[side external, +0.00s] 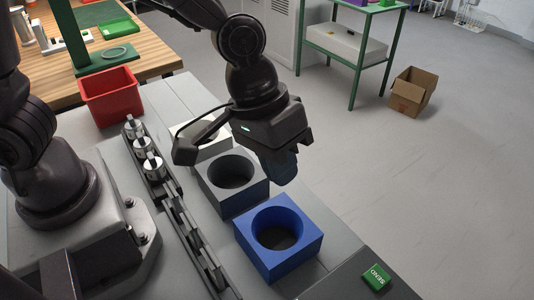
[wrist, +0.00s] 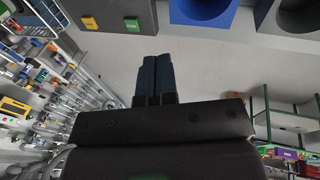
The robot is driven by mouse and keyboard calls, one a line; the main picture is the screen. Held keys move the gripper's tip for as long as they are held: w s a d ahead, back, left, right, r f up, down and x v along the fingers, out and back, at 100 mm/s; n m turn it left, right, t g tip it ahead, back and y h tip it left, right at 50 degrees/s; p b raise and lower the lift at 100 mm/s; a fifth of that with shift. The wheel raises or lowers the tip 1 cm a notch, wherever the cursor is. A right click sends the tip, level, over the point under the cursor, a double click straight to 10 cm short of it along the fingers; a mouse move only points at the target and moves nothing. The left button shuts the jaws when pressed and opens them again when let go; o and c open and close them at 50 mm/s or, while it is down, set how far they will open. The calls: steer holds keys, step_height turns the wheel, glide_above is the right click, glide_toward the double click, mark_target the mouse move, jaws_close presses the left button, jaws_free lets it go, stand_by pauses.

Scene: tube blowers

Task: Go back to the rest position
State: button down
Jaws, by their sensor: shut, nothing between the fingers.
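My gripper (side external: 283,172) hangs from the arm above the right side of the grey block and behind the blue block, with its fingers pointing down. In the wrist view my gripper (wrist: 153,75) has its two dark blue fingers pressed together, with nothing between them. The fingertips appear clear of the blocks and the table surface.
A blue block (side external: 297,262), a grey block (side external: 242,203) and a partly hidden white block (side external: 212,150) stand in a row; round openings show in the blue and grey ones. A rail rack with metal cylinders (side external: 153,168) runs alongside. A red bin (side external: 112,100) stands behind. A green SEND button (side external: 376,277) is in front.

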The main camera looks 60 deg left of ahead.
steer(key=s+a+r+t+y, duration=0.1)
steer(key=s+a+r, duration=0.2)
steer(key=a, duration=0.3)
steer(key=s+a+r+t+y, duration=0.1)
steer(key=s+a+r, duration=0.1)
steer(key=a+r, duration=0.3)
steer(key=s+a+r+m+t+y, duration=0.1)
steer(key=s+a+r+t, duration=0.1)
steer(key=a, duration=0.7)
steer(key=v, duration=0.2)
steer(key=shift+s+r, duration=0.2)
steer(key=shift+s, duration=0.2)
stand_by(0.8)
